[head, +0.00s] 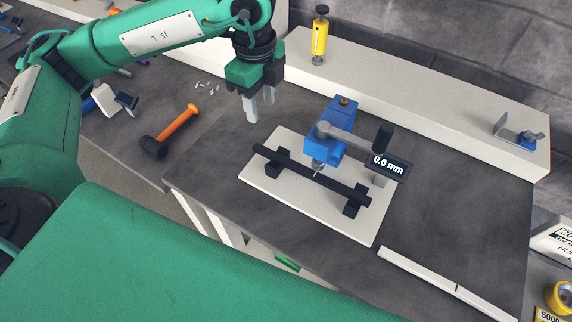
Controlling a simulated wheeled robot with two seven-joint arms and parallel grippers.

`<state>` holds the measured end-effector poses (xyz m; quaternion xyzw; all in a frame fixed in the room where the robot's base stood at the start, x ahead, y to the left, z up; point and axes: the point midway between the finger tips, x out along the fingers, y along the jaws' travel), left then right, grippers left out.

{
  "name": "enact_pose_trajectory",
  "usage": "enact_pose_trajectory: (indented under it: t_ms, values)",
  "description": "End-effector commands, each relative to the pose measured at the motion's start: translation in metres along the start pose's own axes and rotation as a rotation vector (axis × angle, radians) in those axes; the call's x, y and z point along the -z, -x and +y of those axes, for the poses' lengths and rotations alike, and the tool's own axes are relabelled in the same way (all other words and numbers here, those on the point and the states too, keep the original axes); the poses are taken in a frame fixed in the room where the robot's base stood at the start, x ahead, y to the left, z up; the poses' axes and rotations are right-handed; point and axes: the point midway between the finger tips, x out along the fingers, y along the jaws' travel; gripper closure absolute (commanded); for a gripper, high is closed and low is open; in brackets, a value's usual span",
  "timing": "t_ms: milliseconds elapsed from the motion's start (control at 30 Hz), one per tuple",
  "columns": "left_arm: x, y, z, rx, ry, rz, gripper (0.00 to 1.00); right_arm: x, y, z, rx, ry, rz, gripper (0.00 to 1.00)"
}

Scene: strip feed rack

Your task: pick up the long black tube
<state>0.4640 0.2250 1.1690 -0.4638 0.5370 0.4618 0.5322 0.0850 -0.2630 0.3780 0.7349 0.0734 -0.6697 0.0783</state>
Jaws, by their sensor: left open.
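The long black tube (284,163) lies level across two black supports (276,163) on a white base plate (275,200). A blue device (325,145) with a grey arm stands over its middle and hides a little of it. A display reading 0.0 mm (388,166) is near the tube's right end. My left gripper (259,109) is open and empty, pointing down above the table behind the tube's left end, apart from it. My right gripper is not in view.
A hammer with an orange handle (179,125) lies left of the plate. A raised white ledge (420,118) runs along the back, bearing a yellow bottle-like thing (319,40) and a small bracket (518,134). A white strip (445,282) lies at the front right. The dark table right of the plate is clear.

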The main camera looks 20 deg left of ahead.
Motion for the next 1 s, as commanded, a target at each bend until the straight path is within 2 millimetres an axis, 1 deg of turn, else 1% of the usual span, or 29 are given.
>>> enact_pose_trajectory:
  t_ms: [33, 67, 167, 233, 500, 600, 767, 867, 1000]
  values:
    - [-0.001, -0.007, 0.000, 0.002, 0.004, -0.004, 0.58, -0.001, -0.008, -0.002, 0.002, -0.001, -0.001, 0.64]
    - [-0.002, -0.008, 0.000, 0.002, 0.005, -0.006, 0.58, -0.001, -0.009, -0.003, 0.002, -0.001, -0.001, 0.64]
    - [-0.003, -0.015, 0.000, -0.001, 0.008, -0.009, 0.58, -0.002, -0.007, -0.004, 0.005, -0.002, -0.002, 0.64]
    - [-0.003, -0.025, 0.000, -0.003, 0.009, -0.010, 0.58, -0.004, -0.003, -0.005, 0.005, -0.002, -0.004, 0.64]
    - [-0.003, -0.075, 0.000, -0.004, 0.006, -0.008, 0.58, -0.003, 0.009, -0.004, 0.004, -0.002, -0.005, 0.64]
    - [-0.003, -0.087, 0.000, -0.002, 0.006, -0.007, 0.58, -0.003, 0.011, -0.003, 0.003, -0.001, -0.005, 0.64]
    - [-0.002, -0.096, -0.001, -0.001, 0.006, -0.006, 0.58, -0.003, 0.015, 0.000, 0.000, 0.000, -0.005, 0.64]
    - [-0.003, -0.105, -0.003, -0.003, 0.006, -0.007, 0.58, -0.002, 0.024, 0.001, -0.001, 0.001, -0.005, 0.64]
    - [-0.004, -0.126, -0.006, -0.004, 0.005, -0.007, 0.58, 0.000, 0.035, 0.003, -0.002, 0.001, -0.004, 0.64]
